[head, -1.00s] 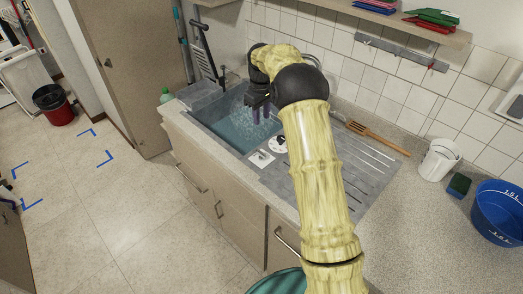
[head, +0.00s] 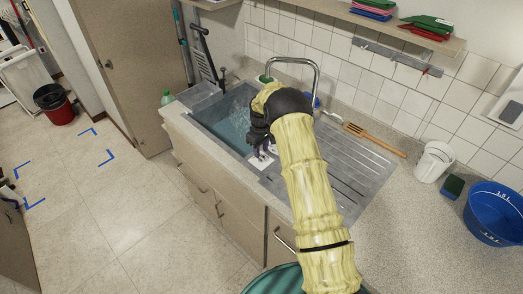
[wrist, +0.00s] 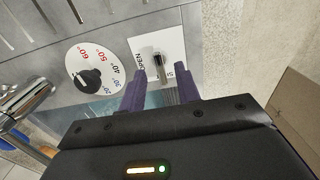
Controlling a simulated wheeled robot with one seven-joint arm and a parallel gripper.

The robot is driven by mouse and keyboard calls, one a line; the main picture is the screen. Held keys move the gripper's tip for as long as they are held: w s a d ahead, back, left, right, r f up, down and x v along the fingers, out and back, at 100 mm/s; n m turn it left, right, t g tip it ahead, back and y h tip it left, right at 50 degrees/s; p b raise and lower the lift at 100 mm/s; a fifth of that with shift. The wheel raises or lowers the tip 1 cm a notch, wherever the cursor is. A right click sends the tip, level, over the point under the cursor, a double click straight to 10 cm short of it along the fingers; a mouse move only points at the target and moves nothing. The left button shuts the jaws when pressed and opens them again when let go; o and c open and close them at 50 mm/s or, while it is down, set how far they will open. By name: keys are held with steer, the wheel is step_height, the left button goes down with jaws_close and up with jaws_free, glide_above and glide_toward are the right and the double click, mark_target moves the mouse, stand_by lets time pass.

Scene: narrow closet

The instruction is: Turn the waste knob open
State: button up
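The waste knob (wrist: 157,57) is a small silver and dark lever on a white label plate (wrist: 152,36). The plate reads OPEN on one side, with another word partly hidden by a finger. In the head view the plate (head: 259,162) lies on the sink's front rim, and the knob is hidden there by my gripper. My gripper (wrist: 161,74) has two purple fingers, open, with a gap between them. The knob is in line with this gap, just past the fingertips. I cannot tell whether either finger touches it. In the head view my gripper (head: 263,147) is low over the plate.
A round temperature dial (wrist: 96,68) with a black pointer is left of the plate in the wrist view. A steel tap (head: 293,62) arches behind my arm. The basin (head: 211,122) holds water. A wooden spatula (head: 370,137) lies at the back of the drainer (head: 352,180).

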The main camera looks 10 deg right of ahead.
steer(key=shift+f, duration=1.2)
jaws_close()
steer(key=shift+w, duration=0.1)
